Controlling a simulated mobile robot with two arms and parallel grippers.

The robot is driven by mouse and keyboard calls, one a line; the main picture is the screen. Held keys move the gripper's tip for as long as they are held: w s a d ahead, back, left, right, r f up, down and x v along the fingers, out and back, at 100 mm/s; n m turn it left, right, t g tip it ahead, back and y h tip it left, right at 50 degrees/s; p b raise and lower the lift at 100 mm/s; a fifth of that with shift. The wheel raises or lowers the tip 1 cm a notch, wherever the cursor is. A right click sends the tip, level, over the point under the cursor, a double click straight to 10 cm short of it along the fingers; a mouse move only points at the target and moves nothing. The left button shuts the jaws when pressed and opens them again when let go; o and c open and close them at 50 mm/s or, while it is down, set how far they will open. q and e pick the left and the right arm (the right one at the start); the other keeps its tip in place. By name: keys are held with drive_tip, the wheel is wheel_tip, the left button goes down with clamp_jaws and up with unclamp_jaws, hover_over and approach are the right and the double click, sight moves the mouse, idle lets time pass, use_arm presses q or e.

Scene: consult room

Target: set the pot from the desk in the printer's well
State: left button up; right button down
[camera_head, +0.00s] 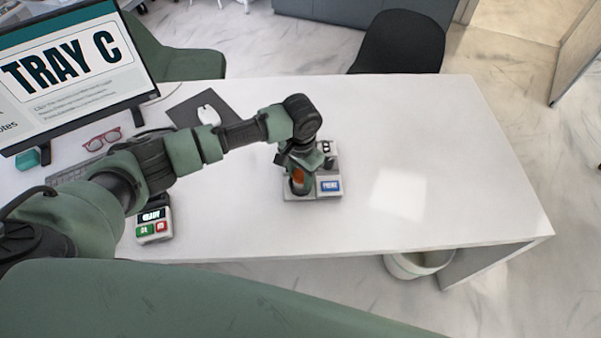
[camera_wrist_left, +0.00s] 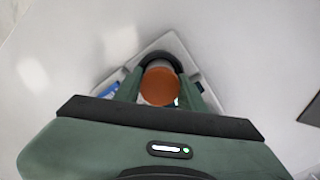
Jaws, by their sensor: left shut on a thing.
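The pot (camera_wrist_left: 160,87), with a round orange-brown top, is between the fingers of my left gripper (camera_wrist_left: 160,95) in the left wrist view. In the head view the pot (camera_head: 298,180) shows as a small orange patch under the gripper (camera_head: 298,172). My left gripper is shut on it, pointing down over the printer (camera_head: 328,194). The printer is a light grey device with a blue label, on the white desk. The pot is over or in the printer's left part. The fingers hide its base, so I cannot tell whether it rests in the well. My right gripper is not in view.
The white desk (camera_head: 420,150) is clear to the right of the printer. A card device (camera_head: 154,222) with green and red buttons lies at the front left. A monitor (camera_head: 75,65) reading "TRAY C", red glasses (camera_head: 102,139) and a mouse (camera_head: 208,114) are further left.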

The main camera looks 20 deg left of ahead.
use_arm(q)
drive_tip(key=o, duration=1.7)
drive_tip(key=shift+c, duration=0.2)
drive_tip(key=shift+r, duration=0.1)
drive_tip(key=shift+r+p, duration=3.45)
drive_tip(key=shift+p, duration=0.7)
